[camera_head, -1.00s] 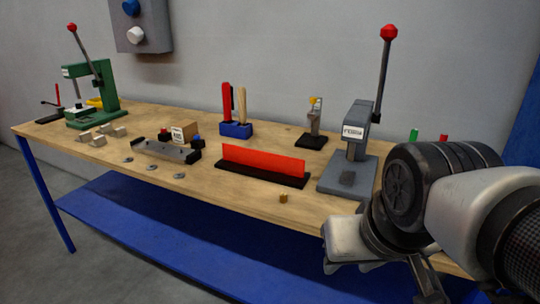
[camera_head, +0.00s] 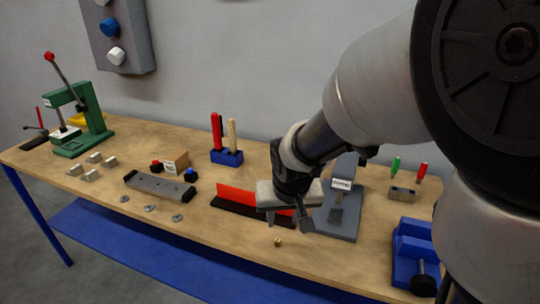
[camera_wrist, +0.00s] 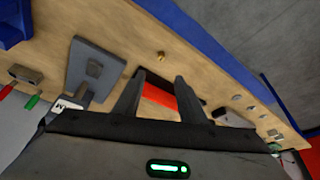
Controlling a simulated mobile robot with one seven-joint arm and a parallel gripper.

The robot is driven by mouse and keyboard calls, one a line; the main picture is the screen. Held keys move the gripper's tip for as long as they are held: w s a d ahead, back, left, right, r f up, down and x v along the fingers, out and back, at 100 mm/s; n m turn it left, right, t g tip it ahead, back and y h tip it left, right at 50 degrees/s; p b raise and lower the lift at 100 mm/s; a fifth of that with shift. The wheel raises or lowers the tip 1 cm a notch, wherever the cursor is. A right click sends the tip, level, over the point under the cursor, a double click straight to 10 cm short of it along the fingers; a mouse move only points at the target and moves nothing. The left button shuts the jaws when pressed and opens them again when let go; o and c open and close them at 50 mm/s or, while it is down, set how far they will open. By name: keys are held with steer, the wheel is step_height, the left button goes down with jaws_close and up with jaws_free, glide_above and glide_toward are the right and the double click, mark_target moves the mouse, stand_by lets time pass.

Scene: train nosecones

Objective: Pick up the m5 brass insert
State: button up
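The brass insert (camera_head: 278,242) is a small gold-coloured piece standing on the wooden bench near its front edge. It also shows in the wrist view (camera_wrist: 161,55), beyond the fingertips and apart from them. My gripper (camera_head: 287,222) hangs above the bench, over the red strip and behind the insert in the head view. In the wrist view the two dark fingers of my gripper (camera_wrist: 155,78) are spread with nothing between them but the bench and red strip below.
A red strip in a black base (camera_head: 234,193) lies under my gripper. A grey press (camera_head: 339,213) stands to its right. A grey fixture (camera_head: 160,186), several flat metal parts (camera_head: 149,208) and a blue tool holder (camera_head: 227,157) are to the left. A blue vise (camera_head: 413,250) stands at right.

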mark_target(278, 239)
steer(key=b+x, duration=0.4)
steer(key=x, duration=1.1)
steer(key=shift+s+a+f, duration=0.1)
jaws_close()
